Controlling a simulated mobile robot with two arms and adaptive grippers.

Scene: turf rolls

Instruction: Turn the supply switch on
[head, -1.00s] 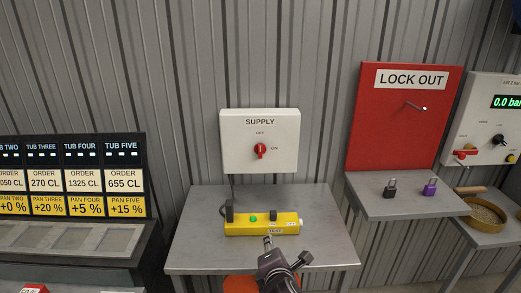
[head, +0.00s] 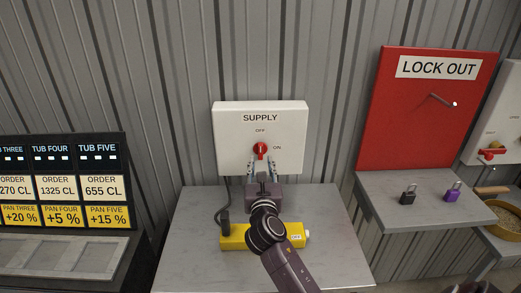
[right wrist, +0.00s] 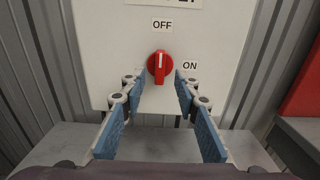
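The supply switch is a red rotary knob (head: 260,149) on a white box (head: 232,150) marked SUPPLY, with OFF above and ON to the right. In the right wrist view the knob (right wrist: 159,67) has a white line pointing up at OFF. My right gripper (head: 262,168) is at the box, just below the knob in the head view. In the right wrist view its blue-padded fingers (right wrist: 160,88) are open, one on each side of the knob's lower part, with gaps and nothing held. My left gripper is not in view.
A yellow tester (head: 234,240) lies on the grey table (head: 185,240) under my right arm, which partly hides it. A red LOCK OUT board (head: 415,120) stands right, above a shelf with a black padlock (head: 408,196) and a purple padlock (head: 453,194). Tub displays (head: 60,180) are left.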

